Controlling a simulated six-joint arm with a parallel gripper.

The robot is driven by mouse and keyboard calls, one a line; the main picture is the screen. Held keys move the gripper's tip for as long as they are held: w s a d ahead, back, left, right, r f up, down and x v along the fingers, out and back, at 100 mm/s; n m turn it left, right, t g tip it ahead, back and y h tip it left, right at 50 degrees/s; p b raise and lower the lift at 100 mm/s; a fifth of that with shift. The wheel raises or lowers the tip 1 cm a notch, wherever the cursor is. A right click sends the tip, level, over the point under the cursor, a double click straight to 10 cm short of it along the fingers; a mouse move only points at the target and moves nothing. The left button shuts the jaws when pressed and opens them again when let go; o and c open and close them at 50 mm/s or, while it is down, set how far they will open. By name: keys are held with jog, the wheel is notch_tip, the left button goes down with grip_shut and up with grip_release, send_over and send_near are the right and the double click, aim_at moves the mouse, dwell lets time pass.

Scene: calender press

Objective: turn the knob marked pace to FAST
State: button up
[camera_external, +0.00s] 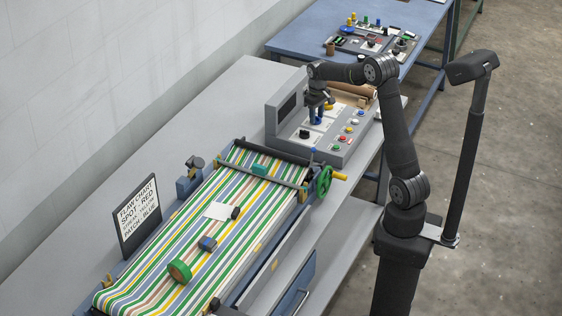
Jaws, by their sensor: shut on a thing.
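The control panel (327,157) of the press stands on the bench with a dark screen box at its left. My gripper (317,106) points down over the panel's upper part and is shut on a blue knob (316,120). The gripper partly hides this knob. A dark knob (304,134) sits on a white plate nearer the front of the panel. The lettering on the plates is too small to read, so I cannot tell which knob is marked pace or where its pointer stands.
Several coloured buttons (342,139) line the panel's right side. A striped cloth belt (204,243) with small objects on it runs toward the front. A green handwheel (324,181) stands beside it. A flaw chart sign (138,215) stands at left.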

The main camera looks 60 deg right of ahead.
jog(key=shift+m, duration=0.8)
jog(key=o, duration=1)
jog(key=shift+r, duration=0.1)
notch_tip(320, 180, up, 17)
jog(key=shift+r, duration=0.15)
